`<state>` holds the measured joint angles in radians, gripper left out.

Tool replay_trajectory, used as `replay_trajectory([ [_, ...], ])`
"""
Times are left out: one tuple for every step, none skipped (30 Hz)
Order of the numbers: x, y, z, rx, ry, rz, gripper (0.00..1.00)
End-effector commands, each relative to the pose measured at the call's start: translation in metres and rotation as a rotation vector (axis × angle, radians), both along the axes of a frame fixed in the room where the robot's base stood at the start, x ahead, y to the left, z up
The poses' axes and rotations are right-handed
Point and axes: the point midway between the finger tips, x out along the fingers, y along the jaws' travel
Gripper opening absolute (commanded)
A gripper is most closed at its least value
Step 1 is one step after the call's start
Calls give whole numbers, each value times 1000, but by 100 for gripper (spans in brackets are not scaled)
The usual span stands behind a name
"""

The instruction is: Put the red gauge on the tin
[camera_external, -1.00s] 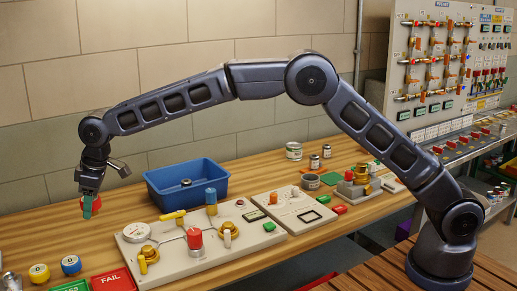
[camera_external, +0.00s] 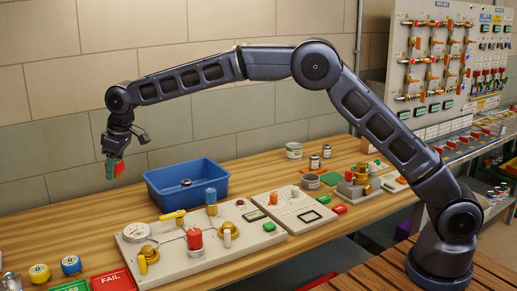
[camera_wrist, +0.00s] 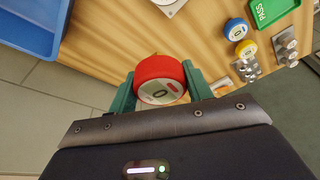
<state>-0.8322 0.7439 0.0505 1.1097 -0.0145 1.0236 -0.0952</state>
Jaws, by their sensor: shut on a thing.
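My gripper (camera_external: 112,166) is shut on the red gauge (camera_external: 119,169) and holds it in the air to the left of the blue bin. In the wrist view, the round red gauge (camera_wrist: 160,68) with its pale face sits between the green fingers of my gripper (camera_wrist: 158,82). A pale tin (camera_external: 294,151) with a label band stands upright at the back of the bench, right of the blue bin and far from my gripper. Smaller cans (camera_external: 314,162) stand beside it; I cannot tell for certain which one the task calls the tin.
The open blue bin (camera_external: 168,200) stands between my gripper and the tin, with a small item inside. A valve panel (camera_external: 180,258) with upright knobs lies in front of it. Yellow and blue gauges (camera_external: 70,265) and a red FAIL tray (camera_external: 114,281) are at front left.

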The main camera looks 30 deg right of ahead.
Motion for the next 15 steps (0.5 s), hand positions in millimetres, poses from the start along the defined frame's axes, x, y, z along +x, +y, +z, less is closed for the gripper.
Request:
replay_trajectory([
  [17, -19, 3, -1, -1, -37, 21],
  [26, -29, 3, -1, -1, -56, 21],
  [38, -42, 5, -2, -2, -82, 21],
  [46, -52, 5, -3, -1, -101, 21],
  [54, -62, 6, -3, -1, -121, 21],
  [65, -76, 7, -3, -2, -148, 21],
  [73, -87, 8, -4, -1, -167, 21],
  [81, -97, 9, -4, -1, -186, 21],
  [91, -112, 10, -4, -2, -212, 21],
  [98, -123, 11, -4, -2, -233, 21],
  [106, -134, 12, -4, -3, -253, 21],
  [115, -149, 13, -5, -3, -279, 21],
  [122, -160, 14, -6, -2, -300, 21],
  [129, -172, 14, -6, -3, -319, 21],
  [137, -187, 15, -7, -2, -347, 21],
])
